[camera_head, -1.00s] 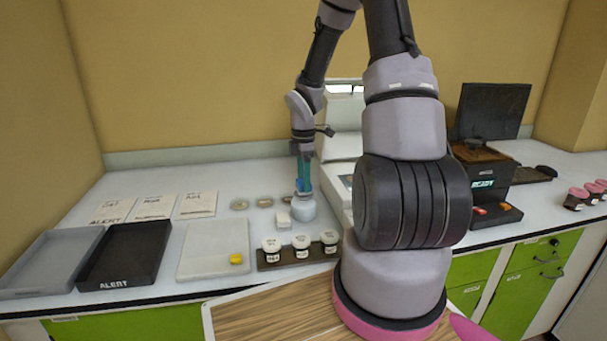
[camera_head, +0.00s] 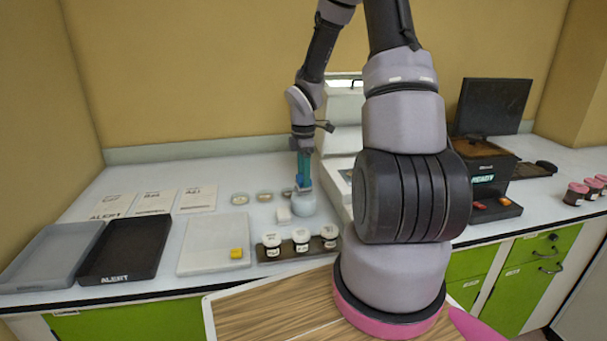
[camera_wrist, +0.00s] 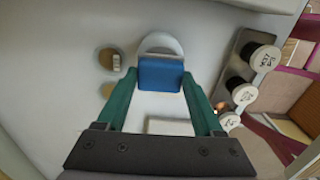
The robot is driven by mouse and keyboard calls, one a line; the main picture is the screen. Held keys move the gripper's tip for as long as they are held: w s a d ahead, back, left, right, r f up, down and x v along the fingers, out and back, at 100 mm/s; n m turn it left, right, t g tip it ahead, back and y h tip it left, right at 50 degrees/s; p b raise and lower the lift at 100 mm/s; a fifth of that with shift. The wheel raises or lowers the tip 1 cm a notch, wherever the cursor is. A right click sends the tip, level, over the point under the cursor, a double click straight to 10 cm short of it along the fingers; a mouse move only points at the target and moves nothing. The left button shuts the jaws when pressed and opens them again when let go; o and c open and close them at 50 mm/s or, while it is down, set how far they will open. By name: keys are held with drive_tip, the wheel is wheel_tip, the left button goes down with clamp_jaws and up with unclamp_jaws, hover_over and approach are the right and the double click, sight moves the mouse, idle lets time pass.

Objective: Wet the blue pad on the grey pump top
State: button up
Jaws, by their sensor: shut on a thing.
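My gripper (camera_head: 303,186) has teal fingers and points down at the back of the bench. In the wrist view its fingers (camera_wrist: 160,85) are shut on the blue pad (camera_wrist: 161,73), which sits between the fingertips. The pad also shows as a small blue patch in the head view (camera_head: 300,181). The pale grey pump (camera_head: 303,206) stands upright directly below the gripper. Its rounded top (camera_wrist: 161,43) shows behind the pad in the wrist view. The pad is at or just over the pump top; I cannot tell if they touch. Any wetness is not visible.
A small white block (camera_head: 283,215) stands left of the pump, with shallow dishes (camera_head: 239,198) behind. White-lidded jars (camera_head: 301,236) stand in a dark rack in front. A white tray (camera_head: 208,262) with a yellow piece and a black tray (camera_head: 125,262) lie left. A pale instrument stands right.

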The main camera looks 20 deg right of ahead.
drive_tip(key=shift+f, duration=0.9)
idle(0.5)
idle(0.5)
drive_tip(key=shift+r, duration=3.55)
